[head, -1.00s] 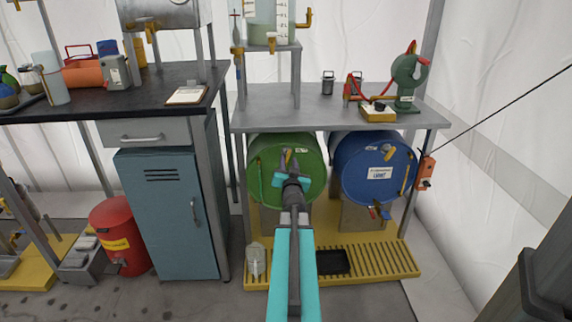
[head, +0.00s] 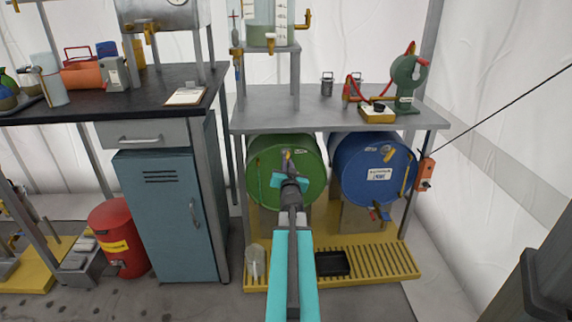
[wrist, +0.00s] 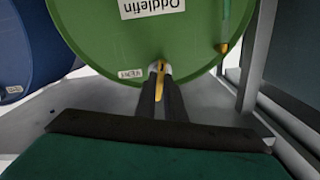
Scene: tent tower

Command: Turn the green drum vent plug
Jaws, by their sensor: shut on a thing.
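The green drum (head: 262,190) lies on its side under the grey bench, its round face toward me. Its vent plug, a small yellow handle, is near the top of the face in the head view (head: 287,154). In the wrist view the drum (wrist: 100,35) is upside down, and the yellow vent plug (wrist: 160,88) sits between my dark fingers beside a small "VENT" label (wrist: 131,73). My gripper (wrist: 161,72) is shut on the plug, close against the drum face. The fingers partly cover the plug.
A blue drum (head: 365,165) lies just right of the green one. A yellow slatted tray (head: 375,262) lies on the floor below. The bench top (head: 330,115) is close above the drums. A blue cabinet (head: 165,215) and bench legs stand at the left.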

